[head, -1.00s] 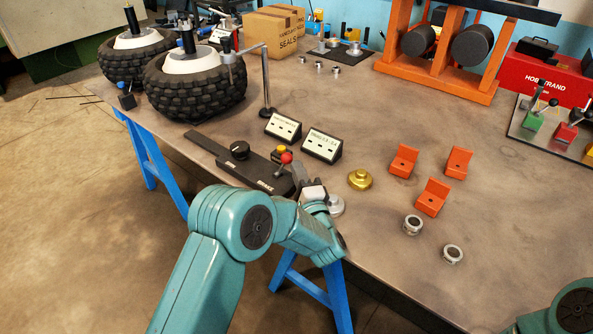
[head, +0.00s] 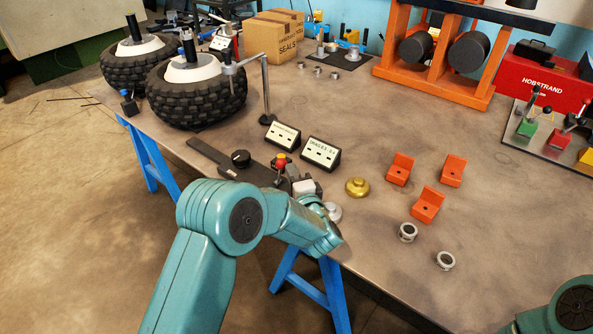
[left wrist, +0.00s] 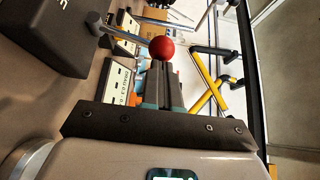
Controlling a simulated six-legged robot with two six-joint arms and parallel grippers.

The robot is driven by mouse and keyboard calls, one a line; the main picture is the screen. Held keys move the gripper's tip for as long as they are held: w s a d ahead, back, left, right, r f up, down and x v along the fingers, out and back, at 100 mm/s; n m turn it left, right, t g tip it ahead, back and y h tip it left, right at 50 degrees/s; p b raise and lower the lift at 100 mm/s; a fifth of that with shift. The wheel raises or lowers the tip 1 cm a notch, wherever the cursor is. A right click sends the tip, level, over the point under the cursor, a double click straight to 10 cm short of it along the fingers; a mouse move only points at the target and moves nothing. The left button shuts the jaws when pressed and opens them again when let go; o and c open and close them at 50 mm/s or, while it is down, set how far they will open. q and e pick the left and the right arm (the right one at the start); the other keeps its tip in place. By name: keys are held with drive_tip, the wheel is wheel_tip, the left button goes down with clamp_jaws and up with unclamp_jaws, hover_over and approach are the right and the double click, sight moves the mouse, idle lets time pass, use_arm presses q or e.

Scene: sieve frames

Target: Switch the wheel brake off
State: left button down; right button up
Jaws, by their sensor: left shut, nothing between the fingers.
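The brake lever with its red ball knob (head: 281,161) stands on a dark control strip (head: 258,172) at the table's front edge. The red ball (left wrist: 162,48) also shows in the left wrist view, just beyond the fingertips, on a grey metal rod. My left gripper (head: 291,172) is shut and empty, beside the lever on its right. In the left wrist view its fingers (left wrist: 161,84) are together, with the tips close to the ball; I cannot tell whether they touch it. The wrist partly hides the strip's right end. My right gripper is out of view.
A black dial (head: 241,158) sits on the strip left of the lever. Two label boxes (head: 283,135) (head: 320,153) stand behind it. A gold knob (head: 357,187) and orange blocks (head: 399,168) lie to the right. Large tyres (head: 197,92) stand at the back left.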

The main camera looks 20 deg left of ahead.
sight(279, 164)
use_arm(q)
drive_tip(key=a+r+n+g+h+p, duration=0.1)
drive_tip(key=p, duration=0.1)
drive_tip(key=w+a+r+g+h+p, duration=0.1)
drive_tip(key=a+p, duration=0.1)
drive_tip(key=p, duration=0.1)
drive_tip(key=a+n+g+h+p, duration=0.1)
drive_tip(key=p, duration=0.2)
drive_tip(key=shift+w+a+r+n, duration=0.2)
drive_tip(key=shift+r+n, duration=0.1)
drive_tip(key=shift+r, duration=0.1)
drive_tip(key=shift+w+a+g+h+p, duration=0.2)
drive_tip(key=shift+a+g+h+p, duration=0.25)
drive_tip(key=shift+p, duration=0.35)
drive_tip(key=shift+w+a+f+p, duration=0.2)
drive_tip(key=shift+a+f+p, duration=0.05)
drive_tip(key=shift+a+p, duration=0.25)
drive_tip(key=shift+a, duration=0.1)
drive_tip(key=shift+r, duration=0.1)
